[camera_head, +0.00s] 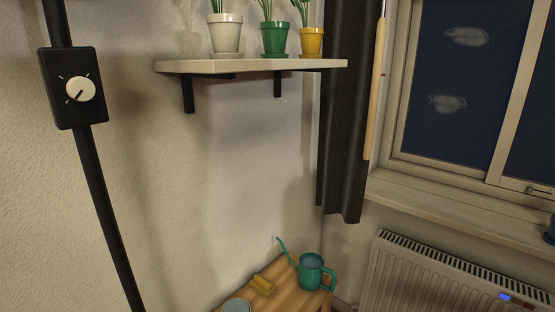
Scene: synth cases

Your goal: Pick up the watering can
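A teal watering can (312,273) stands upright on a wooden table (287,299) at the bottom of the view, right of the middle. Its thin spout points up and to the left, and its handle is on the right side. It is close to the table's right edge. My gripper is not in view.
A yellow block-like object (263,284) and a round grey-topped item (237,306) are on the table left of the can. A shelf (250,65) with three potted plants hangs above. A dark curtain (345,120), a radiator (440,280) and a window are at the right.

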